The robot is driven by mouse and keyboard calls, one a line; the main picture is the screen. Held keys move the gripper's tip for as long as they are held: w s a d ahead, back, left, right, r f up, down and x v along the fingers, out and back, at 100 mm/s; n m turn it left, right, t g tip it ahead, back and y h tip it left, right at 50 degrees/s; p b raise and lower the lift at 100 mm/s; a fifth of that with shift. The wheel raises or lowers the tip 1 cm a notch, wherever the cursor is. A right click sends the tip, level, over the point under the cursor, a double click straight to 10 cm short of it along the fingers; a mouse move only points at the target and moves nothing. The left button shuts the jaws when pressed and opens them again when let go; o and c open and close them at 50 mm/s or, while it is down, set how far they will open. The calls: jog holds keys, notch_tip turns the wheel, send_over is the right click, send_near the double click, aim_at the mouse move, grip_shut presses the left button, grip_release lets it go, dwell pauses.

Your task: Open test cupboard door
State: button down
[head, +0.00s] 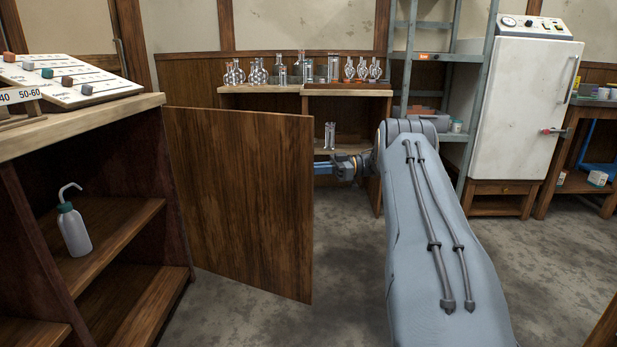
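The cupboard (150,101) stands at the left in the head view, with its front open and its inner shelves showing. Its brown wooden door (243,200) is swung wide out from the cupboard's right side, its free edge toward the middle of the room. My arm reaches in from the lower right to beyond the door's free edge. My gripper (323,168) shows only in part there, as a blue and dark piece beside that edge. Its fingertips are hidden behind the door, so I cannot tell whether they touch it.
A wash bottle (74,226) with a green cap stands on a cupboard shelf. A sloped panel (65,80) sits on top. Behind are a bench (345,93) with glassware, a metal rack (447,57) and a white cabinet (517,105). Bare floor (345,265) lies between the door and my arm.

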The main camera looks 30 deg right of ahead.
jog(key=shift+w+a, duration=0.2)
jog(key=c, duration=2.2)
grip_release()
jog(key=o, duration=0.4)
jog(key=shift+a, duration=0.15)
jog(key=shift+c, duration=0.2)
jog(key=v, duration=0.8)
jog(key=shift+d, duration=0.3)
